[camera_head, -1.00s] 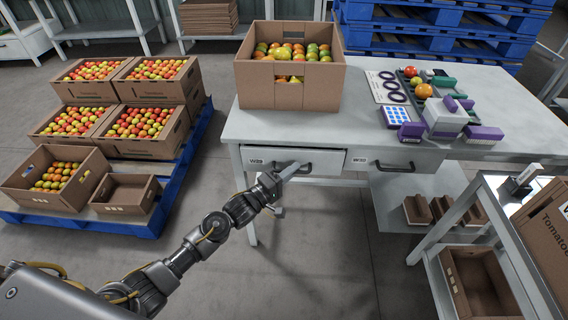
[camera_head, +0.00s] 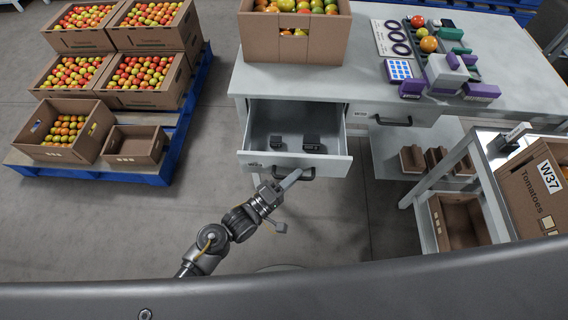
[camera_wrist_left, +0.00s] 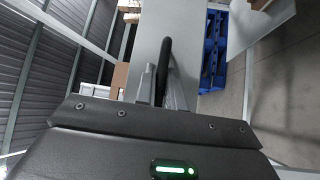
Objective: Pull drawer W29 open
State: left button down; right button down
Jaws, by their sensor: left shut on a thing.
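Drawer W29 (camera_head: 330,163) is the left drawer under the grey table, and it stands well out from the table with its inside showing. Two small dark objects lie in it. My left gripper (camera_head: 298,176) is shut on the drawer's dark bar handle (camera_head: 309,174). In the left wrist view the handle (camera_wrist_left: 164,58) runs between the two fingers of the left gripper (camera_wrist_left: 162,85), in front of the pale drawer front. My right gripper is not in view.
Drawer W30 (camera_head: 408,117) beside it is shut. A carton of tomatoes (camera_head: 290,48) stands on the table (camera_head: 355,75) above. Stacked tomato crates on a blue pallet (camera_head: 165,172) are at the left. A metal stand (camera_head: 425,185) is at the right. The floor between is clear.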

pick_arm(q)
jog(key=shift+s, duration=0.25)
jog(key=c, duration=1.5)
grip_release()
jog(key=shift+a, duration=0.1)
jog(key=v, duration=1)
jog(key=shift+s+a, duration=0.2)
jog(key=shift+a, duration=0.05)
